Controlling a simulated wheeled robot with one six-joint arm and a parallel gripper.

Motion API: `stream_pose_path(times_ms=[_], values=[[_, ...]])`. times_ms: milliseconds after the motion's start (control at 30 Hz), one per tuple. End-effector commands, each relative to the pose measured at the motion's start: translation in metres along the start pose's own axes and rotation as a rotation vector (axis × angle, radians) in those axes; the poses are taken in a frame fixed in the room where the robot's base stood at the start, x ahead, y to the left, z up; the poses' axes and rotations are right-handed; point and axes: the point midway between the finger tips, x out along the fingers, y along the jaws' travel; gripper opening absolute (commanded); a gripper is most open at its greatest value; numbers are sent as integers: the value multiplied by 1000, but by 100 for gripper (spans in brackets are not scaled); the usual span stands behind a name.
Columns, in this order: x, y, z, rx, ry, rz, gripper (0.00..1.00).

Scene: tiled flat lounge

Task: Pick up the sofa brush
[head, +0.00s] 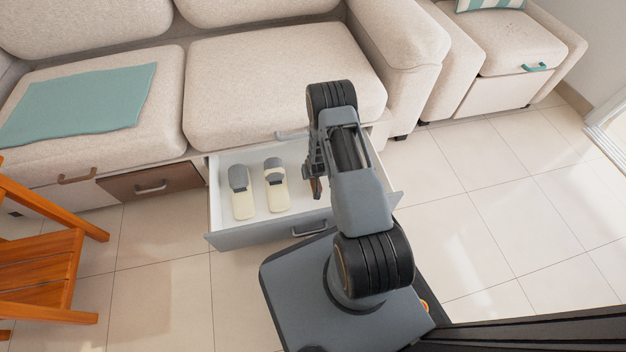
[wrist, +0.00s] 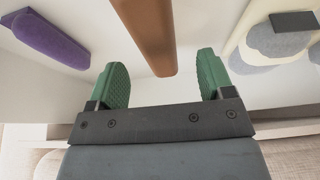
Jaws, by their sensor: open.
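A long brown bar (wrist: 146,35), seemingly the handle of the sofa brush, lies in the open drawer (head: 228,239); its far end is cut off by the wrist view's top edge. In the head view a small brown piece (head: 316,188) shows below my gripper (head: 313,168), and my arm hides the rest. In the wrist view my gripper (wrist: 162,62) is open. Its green pads stand on either side of the brown bar's near end, with a gap on each side. I cannot tell how far above the bar they are.
Two cream and grey slippers (head: 243,205) (head: 279,197) lie in the drawer's left part. A purple object (wrist: 45,38) lies near the drawer wall in the wrist view. The beige sofa (head: 285,78) stands behind; a wooden chair (head: 42,270) is at left. Floor at right is clear.

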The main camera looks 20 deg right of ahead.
Motion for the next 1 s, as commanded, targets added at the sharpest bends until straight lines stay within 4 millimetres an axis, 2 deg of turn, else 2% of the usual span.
stream_pose_path(times_ms=[167,400,500,867,1000], values=[[10,0,0,0,0,0,74],[44,3,1,0,-1,0,74],[52,3,0,0,0,0,74],[57,3,-1,0,-1,0,74],[57,3,-1,0,-1,0,63]])
